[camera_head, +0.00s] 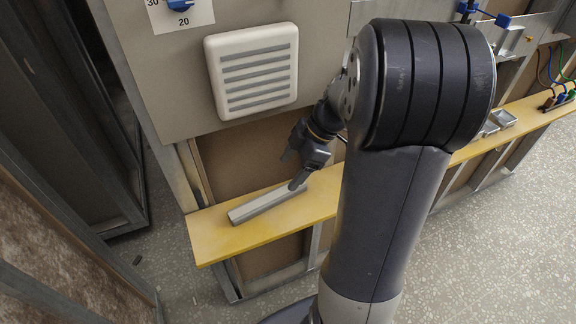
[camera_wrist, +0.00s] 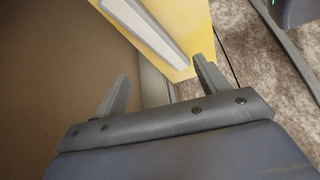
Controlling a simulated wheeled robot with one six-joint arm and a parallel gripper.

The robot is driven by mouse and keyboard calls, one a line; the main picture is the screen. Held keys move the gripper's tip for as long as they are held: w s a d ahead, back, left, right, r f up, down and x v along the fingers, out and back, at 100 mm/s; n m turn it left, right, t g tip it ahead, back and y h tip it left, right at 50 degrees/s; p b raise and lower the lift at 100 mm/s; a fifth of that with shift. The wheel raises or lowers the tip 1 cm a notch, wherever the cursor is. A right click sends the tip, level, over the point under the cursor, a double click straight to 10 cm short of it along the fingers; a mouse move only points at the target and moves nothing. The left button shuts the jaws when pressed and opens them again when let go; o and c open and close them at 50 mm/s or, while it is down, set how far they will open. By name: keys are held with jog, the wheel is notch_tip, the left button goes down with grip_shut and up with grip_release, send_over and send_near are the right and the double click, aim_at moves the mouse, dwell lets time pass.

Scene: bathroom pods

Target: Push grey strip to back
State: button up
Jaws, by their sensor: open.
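The grey strip (camera_head: 263,206) lies on the yellow shelf (camera_head: 224,244), toward its left end, at a slant. In the wrist view the strip (camera_wrist: 152,27) lies on the yellow surface (camera_wrist: 193,22), ahead of the fingertips. My gripper (camera_head: 291,171) is beside the strip's right end, with one fingertip close to that end. I cannot tell whether it touches. In the wrist view my gripper (camera_wrist: 163,80) has its two fingers well apart, with nothing between them.
A white vent grille (camera_head: 253,70) is on the panel above the shelf. A brown back panel (camera_head: 235,152) stands behind the shelf. Metal parts (camera_head: 497,122) and coloured cables (camera_head: 562,92) sit at the shelf's far right. Speckled floor (camera_head: 180,285) lies below.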

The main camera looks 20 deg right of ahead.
aim_at(269, 198)
dwell(0.3)
jog(key=x, duration=1)
jog(key=shift+a+f, duration=0.25)
jog(key=shift+f, duration=0.1)
jog(key=shift+c, duration=0.4)
jog(key=shift+w, duration=0.1)
jog(key=c, duration=1.2)
